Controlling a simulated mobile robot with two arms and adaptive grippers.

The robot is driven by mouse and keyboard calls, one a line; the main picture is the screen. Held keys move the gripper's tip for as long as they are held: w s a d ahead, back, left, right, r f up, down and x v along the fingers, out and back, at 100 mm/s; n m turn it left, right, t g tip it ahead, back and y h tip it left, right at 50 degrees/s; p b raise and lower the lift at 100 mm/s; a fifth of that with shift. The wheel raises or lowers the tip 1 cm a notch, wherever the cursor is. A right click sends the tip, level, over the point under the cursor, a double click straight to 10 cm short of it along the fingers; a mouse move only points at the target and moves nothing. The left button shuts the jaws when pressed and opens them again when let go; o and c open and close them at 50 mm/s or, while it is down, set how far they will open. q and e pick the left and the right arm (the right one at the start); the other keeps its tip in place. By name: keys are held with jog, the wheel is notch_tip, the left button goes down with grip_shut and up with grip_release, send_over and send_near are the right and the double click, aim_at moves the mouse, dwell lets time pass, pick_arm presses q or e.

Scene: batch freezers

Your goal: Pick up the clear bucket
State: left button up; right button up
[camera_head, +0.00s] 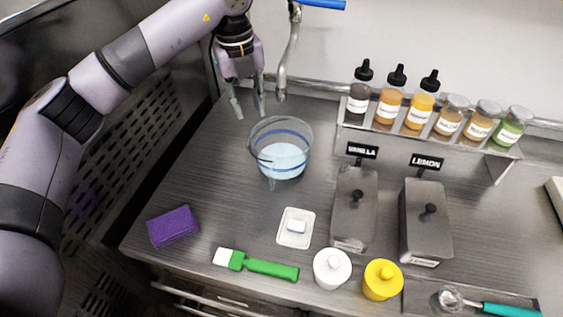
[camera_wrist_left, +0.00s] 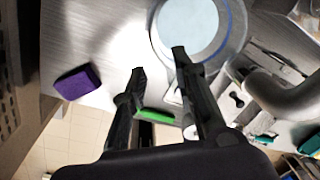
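The clear bucket (camera_head: 266,133) stands upright on the steel counter in the head view, with blue bands and a pale blue bottom or contents. In the left wrist view the bucket (camera_wrist_left: 238,22) is at the top, partly cut off by the frame. My left gripper (camera_head: 248,112) is open and empty, pointing down just behind and left of the bucket's rim. Its two fingers (camera_wrist_left: 158,62) stand apart in the left wrist view, with the right fingertip overlapping the bucket's edge in the picture. I cannot tell whether they touch. My right gripper is not in view.
A metal faucet (camera_head: 290,55) hangs beside the gripper, behind the bucket. Steel containers (camera_head: 355,205) labelled vanilla and lemon stand to the right, below a bottle shelf (camera_head: 440,140). A purple sponge (camera_head: 173,226), a green brush (camera_head: 265,268) and a white dish (camera_head: 296,240) lie in front.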

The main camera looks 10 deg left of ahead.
aim_at(258, 158)
pick_arm(q)
jog(key=f+p, duration=0.1)
jog(key=f, duration=0.2)
jog(key=f+p, duration=0.1)
jog(key=f, duration=0.3)
jog(key=f+p, duration=0.2)
jog(key=f, duration=0.2)
jog(key=shift+w+d+f, duration=0.25)
jog(key=shift+w+d, duration=0.05)
jog(key=shift+d, duration=0.05)
jog(key=shift+s+f+p, duration=0.15)
jog(key=shift+f+p, duration=0.35)
jog(key=shift+f, duration=0.05)
notch_tip(258, 158, down, 4)
jog(key=shift+s+d+r+p, duration=0.1)
jog(key=shift+d+r+p, duration=0.1)
jog(key=shift+p, duration=0.65)
jog(key=shift+f, duration=0.4)
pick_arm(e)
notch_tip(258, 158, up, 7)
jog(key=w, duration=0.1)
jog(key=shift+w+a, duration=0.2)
pick_arm(q)
jog(key=shift+c, duration=0.2)
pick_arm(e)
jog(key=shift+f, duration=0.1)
pick_arm(q)
grip_shut()
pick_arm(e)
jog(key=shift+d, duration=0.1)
